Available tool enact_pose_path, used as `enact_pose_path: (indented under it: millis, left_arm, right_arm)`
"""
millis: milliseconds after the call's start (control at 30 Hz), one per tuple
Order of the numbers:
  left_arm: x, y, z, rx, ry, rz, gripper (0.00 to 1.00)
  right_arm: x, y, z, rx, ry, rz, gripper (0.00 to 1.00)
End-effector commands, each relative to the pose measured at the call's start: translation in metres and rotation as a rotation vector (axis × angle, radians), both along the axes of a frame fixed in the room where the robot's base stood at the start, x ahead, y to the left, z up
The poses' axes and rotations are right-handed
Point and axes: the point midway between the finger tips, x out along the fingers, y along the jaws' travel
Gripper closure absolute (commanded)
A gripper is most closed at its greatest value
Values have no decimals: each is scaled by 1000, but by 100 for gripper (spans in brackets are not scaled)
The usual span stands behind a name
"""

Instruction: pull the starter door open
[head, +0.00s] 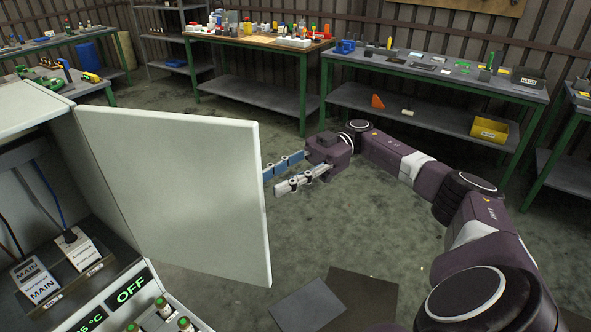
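The starter door (185,190) is a flat white panel hinged on the white cabinet (30,110) at the left. It stands swung out wide, and the cabinet's inside shows to its left. My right gripper (271,183) is just right of the door's free edge, pointing left at it. Its two fingers are parted with nothing visible between them. The upper fingertip meets the door edge in the picture; I cannot tell whether it touches or passes behind. My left gripper is not in view.
Below is a panel with a green OFF display (131,287) and switches. Green-framed workbenches (262,42) with tools line the back wall. The floor (340,235) right of the door is mostly clear, with dark flat plates in front.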

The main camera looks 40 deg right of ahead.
Motion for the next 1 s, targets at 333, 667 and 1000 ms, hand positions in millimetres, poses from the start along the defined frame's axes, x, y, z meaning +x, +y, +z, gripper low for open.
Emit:
enact_pose_path:
  millis: [333,667,1000]
  left_arm:
    - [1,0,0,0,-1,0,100]
    - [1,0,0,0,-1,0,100]
    - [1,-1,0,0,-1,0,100]
  right_arm:
    - [0,-48,0,1,0,-1,69]
    - [-1,-59,-1,0,2,1,69]
    - [-1,-59,-1,0,2,1,69]
